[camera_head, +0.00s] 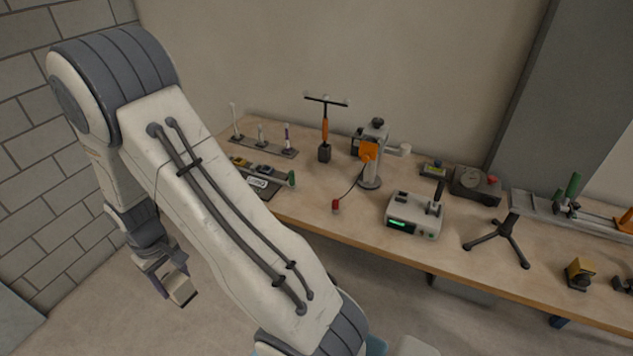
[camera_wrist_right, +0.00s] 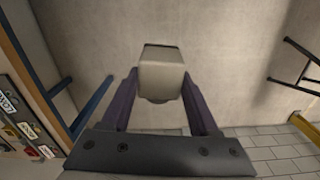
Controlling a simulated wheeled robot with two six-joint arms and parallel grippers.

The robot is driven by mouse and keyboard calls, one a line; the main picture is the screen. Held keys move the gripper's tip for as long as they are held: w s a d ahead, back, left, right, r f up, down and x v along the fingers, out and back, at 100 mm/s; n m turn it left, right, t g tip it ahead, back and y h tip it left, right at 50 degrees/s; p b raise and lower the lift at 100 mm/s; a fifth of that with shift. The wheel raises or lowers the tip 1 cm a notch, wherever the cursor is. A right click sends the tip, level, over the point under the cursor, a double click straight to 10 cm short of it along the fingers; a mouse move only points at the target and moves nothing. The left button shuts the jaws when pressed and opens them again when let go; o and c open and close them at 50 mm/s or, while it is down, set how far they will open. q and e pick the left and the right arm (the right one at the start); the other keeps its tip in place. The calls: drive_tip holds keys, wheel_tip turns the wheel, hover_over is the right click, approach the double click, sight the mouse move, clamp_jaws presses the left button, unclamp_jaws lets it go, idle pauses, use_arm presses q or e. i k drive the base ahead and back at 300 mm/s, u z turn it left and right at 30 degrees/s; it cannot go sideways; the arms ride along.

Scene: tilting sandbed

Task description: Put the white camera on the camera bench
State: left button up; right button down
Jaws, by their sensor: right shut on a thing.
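My right gripper (camera_head: 168,275) hangs at the left of the head view, off the table over the floor. It is shut on a small pale box-shaped thing, the white camera (camera_head: 182,291). In the right wrist view the white camera (camera_wrist_right: 161,76) sits between the two dark purple fingers (camera_wrist_right: 160,100), clear of any surface. No lens shows clearly. A long rail on a tripod (camera_head: 590,222) stands at the right of the table. I cannot tell for sure which thing is the camera bench. My left gripper does not show.
The wooden workbench (camera_head: 310,195) runs along the wall. On it are a stand with an orange part (camera_head: 369,150), a white meter box (camera_head: 414,214), a grey dial box (camera_head: 474,184), a yellow block (camera_head: 580,272) and a rack of small rods (camera_head: 262,146). Bare wood lies between them.

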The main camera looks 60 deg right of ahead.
sight(449, 212)
drive_tip(key=z, duration=2.25)
drive_tip(key=i, duration=1)
